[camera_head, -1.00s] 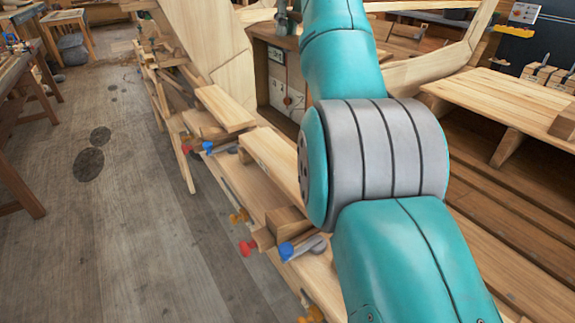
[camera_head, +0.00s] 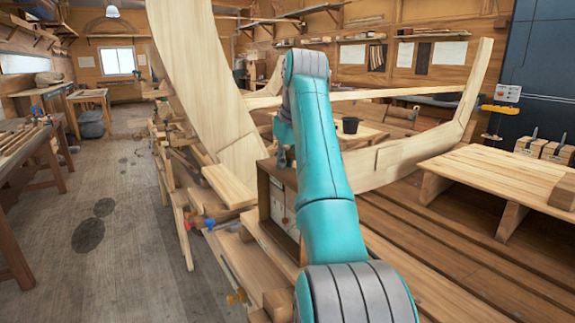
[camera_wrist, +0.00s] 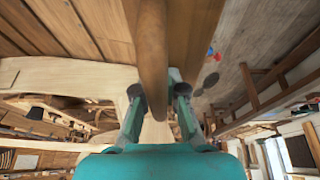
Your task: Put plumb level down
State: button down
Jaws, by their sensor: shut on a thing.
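The plumb level (camera_head: 266,196) appears as a brown wooden frame with a pale face bearing red marks and a thin line, below my gripper in the head view. In the wrist view its wooden bar (camera_wrist: 153,50) runs up the picture between the fingers. My gripper (camera_wrist: 160,92) is shut on it. In the head view my gripper (camera_head: 284,157) is small and partly hidden by my arm, which also covers the right side of the frame. I cannot tell whether the frame's lower edge touches the planks beneath.
A pale plank (camera_head: 228,186) lies on the cluttered staging left of the frame, with a blue-handled clamp (camera_head: 209,223) near it. The hull's tall timber (camera_head: 205,80) rises behind. A low wooden bench (camera_head: 500,170) stands right. The floor (camera_head: 125,250) at left is open.

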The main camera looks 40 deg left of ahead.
jog(key=c, duration=1.6)
grip_release()
jog(key=shift+f, duration=0.15)
jog(key=shift+c, duration=0.2)
jog(key=o, duration=0.4)
jog(key=v, duration=1.2)
jog(key=shift+r, duration=0.2)
